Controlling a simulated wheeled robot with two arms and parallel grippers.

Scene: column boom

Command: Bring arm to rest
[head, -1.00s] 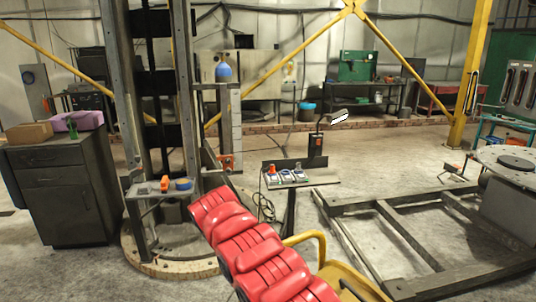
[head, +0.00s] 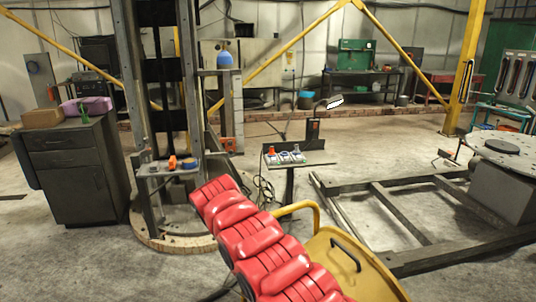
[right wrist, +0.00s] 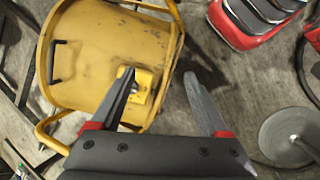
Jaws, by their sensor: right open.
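My right gripper (right wrist: 160,74) shows in the right wrist view, its two dark fingers spread apart with nothing held between them. Whether the finger touches the block is unclear. The yellow panel (head: 345,265) also shows at the bottom of the head view. A red segmented body (head: 245,235) slants up to the left beside it; red segments (right wrist: 250,20) also show in the right wrist view. My left gripper is in neither view.
A dark column (head: 160,100) stands on a round base at left, beside a grey cabinet (head: 80,175). A small stand (head: 315,158) holds tools behind the red body. A low metal frame (head: 400,215) lies at right. A round disc (right wrist: 288,137) is on the floor.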

